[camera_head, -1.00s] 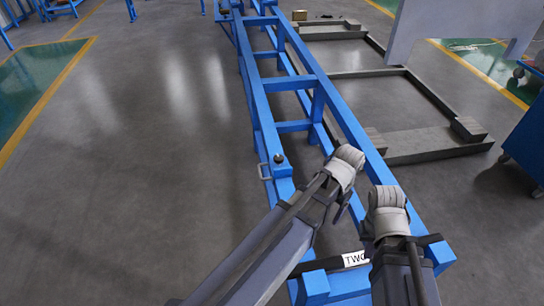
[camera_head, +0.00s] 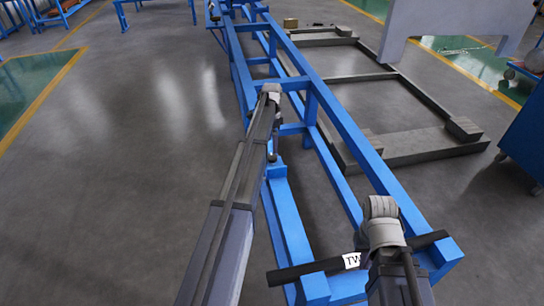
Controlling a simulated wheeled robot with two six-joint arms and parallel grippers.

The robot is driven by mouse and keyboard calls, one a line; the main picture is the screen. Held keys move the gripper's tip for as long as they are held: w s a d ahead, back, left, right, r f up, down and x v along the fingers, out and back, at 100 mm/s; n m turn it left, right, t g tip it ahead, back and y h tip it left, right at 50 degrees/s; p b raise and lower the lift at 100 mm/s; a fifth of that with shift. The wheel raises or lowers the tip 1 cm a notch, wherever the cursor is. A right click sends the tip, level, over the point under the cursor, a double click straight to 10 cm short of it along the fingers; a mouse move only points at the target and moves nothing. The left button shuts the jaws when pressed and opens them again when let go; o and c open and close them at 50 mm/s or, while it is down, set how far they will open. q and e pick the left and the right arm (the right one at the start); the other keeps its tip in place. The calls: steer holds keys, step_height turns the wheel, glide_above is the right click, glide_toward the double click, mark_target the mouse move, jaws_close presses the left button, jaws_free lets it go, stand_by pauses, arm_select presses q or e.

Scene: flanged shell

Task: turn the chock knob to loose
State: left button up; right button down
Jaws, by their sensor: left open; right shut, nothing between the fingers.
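A small black knob (camera_head: 272,157) sits on the blue rail near the middle. It shows only in part beside my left arm, so its setting cannot be read. My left gripper (camera_head: 271,93) is out past the knob, over the blue frame; it is open, with its fingers mostly hidden by the wrist. My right gripper (camera_head: 382,208) is shut and empty above the near right part of the frame, apart from the knob. Its fingers are hidden too.
The long blue frame (camera_head: 345,125) runs away from me. A dark bar (camera_head: 300,272) with a white label (camera_head: 352,261) lies across its near end. A grey floor frame (camera_head: 420,150) and a blue cabinet (camera_head: 525,145) stand right. The floor at left is clear.

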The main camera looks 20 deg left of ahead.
mark_target(272, 156)
arm_select(q)
step_height(272, 156, down, 7)
steer(key=b, duration=0.7)
steer(key=shift+f, duration=0.2)
arm_select(e)
step_height(272, 156, down, 8)
steer(key=shift+r, duration=0.25)
steer(key=shift+r, duration=0.1)
arm_select(q)
steer(key=c, duration=1.4)
